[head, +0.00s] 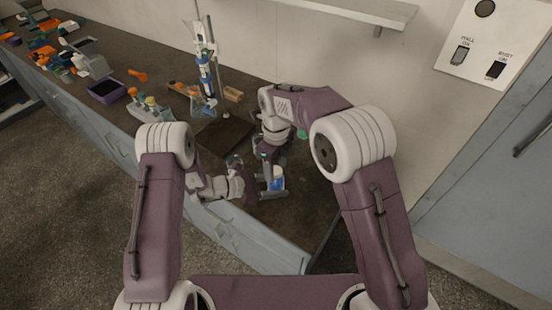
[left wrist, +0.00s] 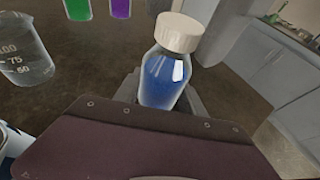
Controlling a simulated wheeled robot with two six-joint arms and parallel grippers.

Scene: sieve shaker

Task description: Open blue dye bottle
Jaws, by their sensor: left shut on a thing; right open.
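The blue dye bottle (left wrist: 165,80) is clear glass with blue liquid and a cream cap (left wrist: 178,32) on its neck. In the left wrist view it stands between the fingers of my left gripper (left wrist: 160,103), which is shut on its body. In the head view the bottle (head: 278,183) is near the counter's front edge, with my left gripper (head: 268,192) at it from the left. My right gripper (head: 264,165) is open and points down close to the bottle; the arm partly hides its fingers. A grey part beside the cap in the left wrist view is probably this gripper.
A green bottle (left wrist: 77,8) and a purple bottle (left wrist: 120,8) stand beyond the blue one. A glass beaker (left wrist: 22,50) stands at the left. In the head view, a clamp stand (head: 205,70) and a dark board (head: 225,135) are farther left on the counter.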

